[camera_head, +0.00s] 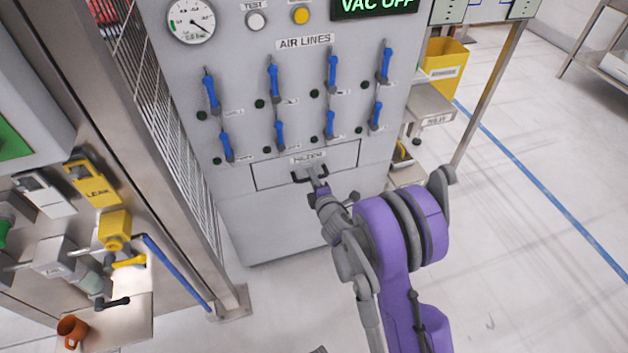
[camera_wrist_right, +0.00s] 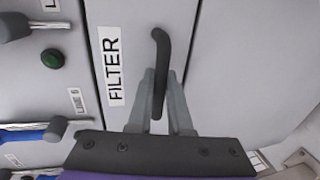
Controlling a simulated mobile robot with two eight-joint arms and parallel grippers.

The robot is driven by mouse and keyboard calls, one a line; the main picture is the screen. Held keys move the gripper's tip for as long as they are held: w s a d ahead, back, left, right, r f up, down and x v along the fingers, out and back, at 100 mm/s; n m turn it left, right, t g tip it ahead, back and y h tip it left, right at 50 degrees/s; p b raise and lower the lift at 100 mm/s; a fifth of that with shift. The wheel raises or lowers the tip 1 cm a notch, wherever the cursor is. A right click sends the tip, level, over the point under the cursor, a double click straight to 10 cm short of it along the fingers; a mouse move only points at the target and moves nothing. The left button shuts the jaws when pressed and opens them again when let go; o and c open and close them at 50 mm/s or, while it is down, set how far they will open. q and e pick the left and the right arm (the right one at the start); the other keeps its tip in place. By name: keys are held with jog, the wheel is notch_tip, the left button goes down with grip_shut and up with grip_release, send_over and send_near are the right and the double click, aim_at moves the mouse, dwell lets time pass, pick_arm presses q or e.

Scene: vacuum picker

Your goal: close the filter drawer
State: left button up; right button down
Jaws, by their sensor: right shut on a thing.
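The filter drawer (camera_head: 275,176) is a wide grey front low on the cabinet, under the air-line levers, with a FILTER label (camera_wrist_right: 113,65). Its face looks flush or nearly flush with the panel around it; I cannot tell whether a small gap is left. A black bar handle (camera_wrist_right: 158,45) stands out from its face. My right gripper (camera_head: 317,184) is at the handle, and in the right wrist view its two fingers (camera_wrist_right: 160,98) are shut on the handle, one on each side. My left gripper is not in view.
Several blue air-line levers (camera_head: 274,78) stick out above the drawer. A gauge (camera_head: 191,20) and buttons sit higher up. A mesh fence (camera_head: 172,130) and a bench with valves and an orange mug (camera_head: 71,330) stand at left.

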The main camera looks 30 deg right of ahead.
jog(key=c, duration=0.8)
grip_release()
jog(key=shift+w, duration=0.2)
jog(key=shift+c, duration=0.2)
jog(key=shift+s, duration=0.1)
jog(key=p+v, duration=0.1)
jog(key=v, duration=0.9)
jog(key=shift+s, duration=0.35)
jog(key=shift+r, duration=0.2)
